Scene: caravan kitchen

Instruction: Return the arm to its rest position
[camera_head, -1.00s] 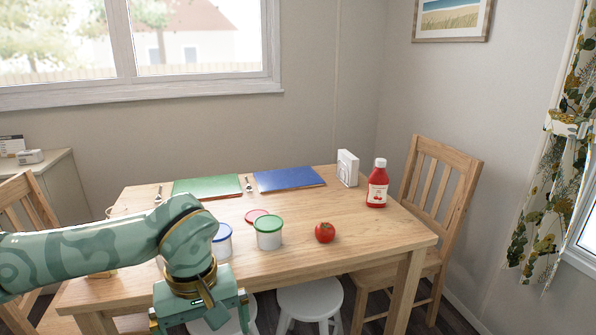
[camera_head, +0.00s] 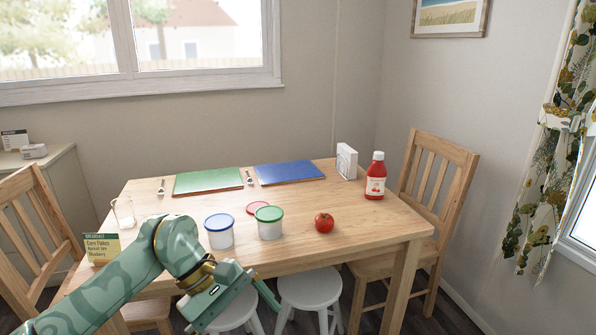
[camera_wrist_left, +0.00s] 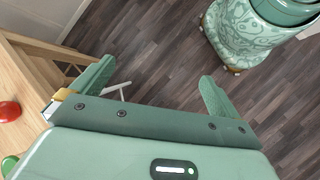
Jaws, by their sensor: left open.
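My left arm comes in from the lower left in the head view. Its gripper (camera_head: 240,312) is low, in front of the table's near edge and over the white stools. In the left wrist view the two fingers (camera_wrist_left: 155,88) are spread wide with nothing between them, above the dark wood floor. My own patterned green base shows at the top right of that view. My right gripper is in neither view.
The wooden table (camera_head: 300,255) holds a blue-lidded tub (camera_head: 219,232), a green-lidded tub (camera_head: 269,223), a tomato (camera_head: 324,222), a ketchup bottle (camera_head: 376,176) and a menu card (camera_head: 102,248). Two white stools (camera_head: 309,288) stand under its near edge. Wooden chairs (camera_head: 440,185) flank it.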

